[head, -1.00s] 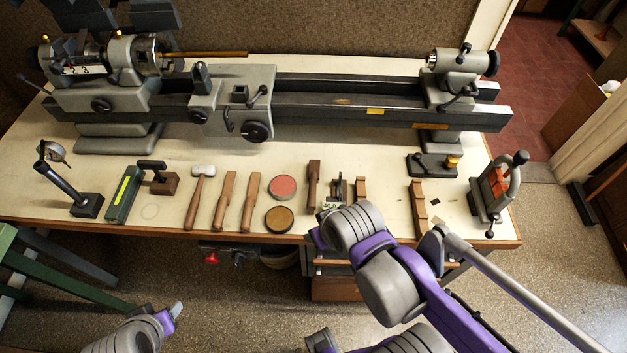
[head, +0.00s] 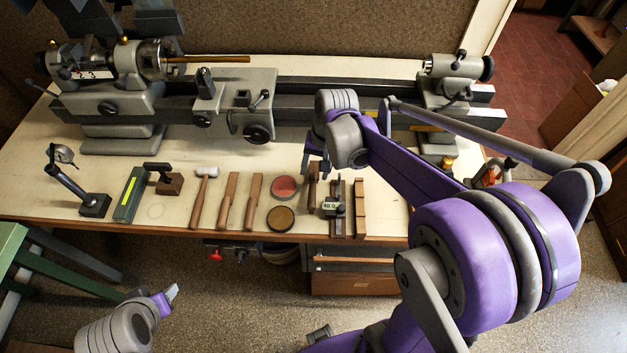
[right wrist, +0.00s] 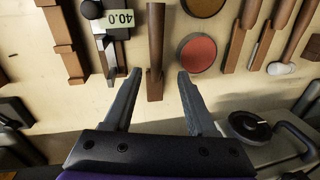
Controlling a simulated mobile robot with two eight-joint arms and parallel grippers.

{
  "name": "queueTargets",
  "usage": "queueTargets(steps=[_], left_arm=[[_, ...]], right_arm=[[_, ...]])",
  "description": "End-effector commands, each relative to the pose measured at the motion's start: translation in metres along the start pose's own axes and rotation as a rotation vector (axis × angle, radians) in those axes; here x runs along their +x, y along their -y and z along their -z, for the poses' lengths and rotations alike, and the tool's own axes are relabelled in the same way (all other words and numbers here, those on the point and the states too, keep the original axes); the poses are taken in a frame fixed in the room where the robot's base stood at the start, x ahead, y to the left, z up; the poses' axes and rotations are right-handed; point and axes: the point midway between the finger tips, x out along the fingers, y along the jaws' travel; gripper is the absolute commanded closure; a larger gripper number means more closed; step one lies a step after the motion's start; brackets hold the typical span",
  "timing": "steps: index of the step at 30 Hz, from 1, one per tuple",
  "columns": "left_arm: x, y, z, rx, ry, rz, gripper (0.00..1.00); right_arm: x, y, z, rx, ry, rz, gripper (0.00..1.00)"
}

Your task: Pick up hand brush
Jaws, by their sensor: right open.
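The hand brush looks to be the narrow brown wooden piece (head: 312,190) lying on the bench between the round tins and the gauge marked 40.0. Its far end is hidden behind my right gripper in the head view. In the right wrist view the brush (right wrist: 155,50) points in between the fingers. My right gripper (head: 316,166) is open and empty, with its fingers (right wrist: 160,84) spread either side of the brush's near end in that view; I cannot tell its exact height above it. My left gripper (head: 172,294) is low at the left, away from the bench; its jaw opening is unclear.
The gauge (head: 332,208) and a notched wooden block (head: 360,207) lie right of the brush. A red-topped tin (head: 284,187) and a brown tin (head: 280,218) lie left. A mallet (head: 203,195) is further left. The lathe (head: 300,95) runs along the back.

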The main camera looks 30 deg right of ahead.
Motion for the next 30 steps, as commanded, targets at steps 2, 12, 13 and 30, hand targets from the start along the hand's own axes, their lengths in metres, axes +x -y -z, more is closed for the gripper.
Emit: queueTargets(steps=[2,12,13,30], left_arm=[[0.001,0.000,-0.002,0.000,0.002,0.000,0.50],[0.000,0.000,0.000,0.000,0.000,0.000,0.50],[0.000,0.000,-0.001,0.000,0.000,0.000,0.50],[0.001,0.000,-0.002,0.000,0.002,0.000,0.50]], right_arm=[[0.010,0.000,0.000,-0.001,0.000,0.000,0.43],[0.044,-0.005,0.011,-0.001,-0.002,0.000,0.43],[0.049,-0.006,0.011,-0.002,-0.001,0.000,0.43],[0.066,-0.005,0.010,-0.002,-0.002,0.000,0.72]])
